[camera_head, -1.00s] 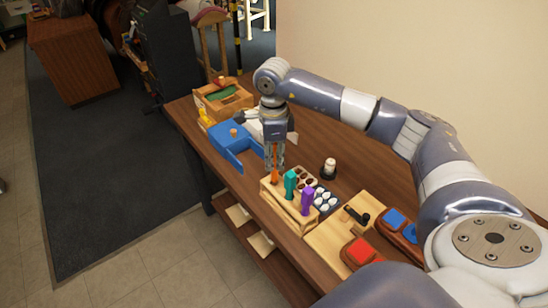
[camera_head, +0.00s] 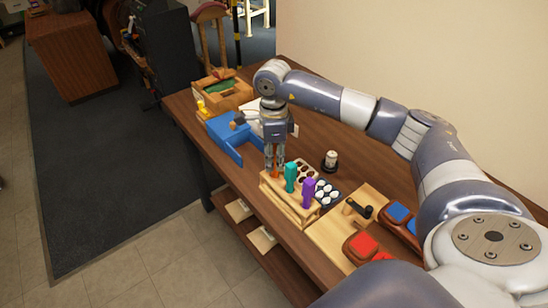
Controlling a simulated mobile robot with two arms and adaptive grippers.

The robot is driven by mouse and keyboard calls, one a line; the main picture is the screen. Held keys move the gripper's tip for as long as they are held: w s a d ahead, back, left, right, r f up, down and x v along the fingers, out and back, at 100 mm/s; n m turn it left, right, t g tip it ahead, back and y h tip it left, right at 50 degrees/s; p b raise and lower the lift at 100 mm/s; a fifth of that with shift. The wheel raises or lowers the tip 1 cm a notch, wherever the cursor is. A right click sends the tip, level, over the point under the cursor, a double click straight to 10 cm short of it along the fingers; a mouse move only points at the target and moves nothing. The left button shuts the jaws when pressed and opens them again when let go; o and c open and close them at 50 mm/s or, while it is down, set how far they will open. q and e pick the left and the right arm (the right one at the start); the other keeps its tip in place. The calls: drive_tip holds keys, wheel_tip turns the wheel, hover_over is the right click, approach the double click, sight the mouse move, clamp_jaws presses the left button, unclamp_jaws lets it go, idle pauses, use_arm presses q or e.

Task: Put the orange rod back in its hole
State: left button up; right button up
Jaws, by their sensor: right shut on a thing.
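A wooden rack (camera_head: 290,204) stands on the workbench and holds a teal-handled tool (camera_head: 291,177) and a purple-handled tool (camera_head: 309,192) upright. The orange rod (camera_head: 275,174) is at the rack's left end, beside the teal tool. My right gripper (camera_head: 275,166) points down there and is shut on the rod. Only a short orange part shows below the fingers; the rest of the rod is hidden by them. I cannot tell how deep the rod's lower end sits in the rack. My left gripper is not in view.
A tray of white round pieces (camera_head: 326,193) lies right behind the rack. A black-and-white object (camera_head: 331,160) stands further back. A blue box (camera_head: 229,130) and a wooden box (camera_head: 222,95) are at the far left. A wooden board (camera_head: 336,229) lies to the right.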

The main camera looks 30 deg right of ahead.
drive_tip(key=shift+f+b, duration=0.95)
drive_tip(key=shift+f, duration=0.35)
drive_tip(key=o, duration=1)
wheel_tip(320, 180, up, 12)
drive_tip(key=shift+r, duration=0.1)
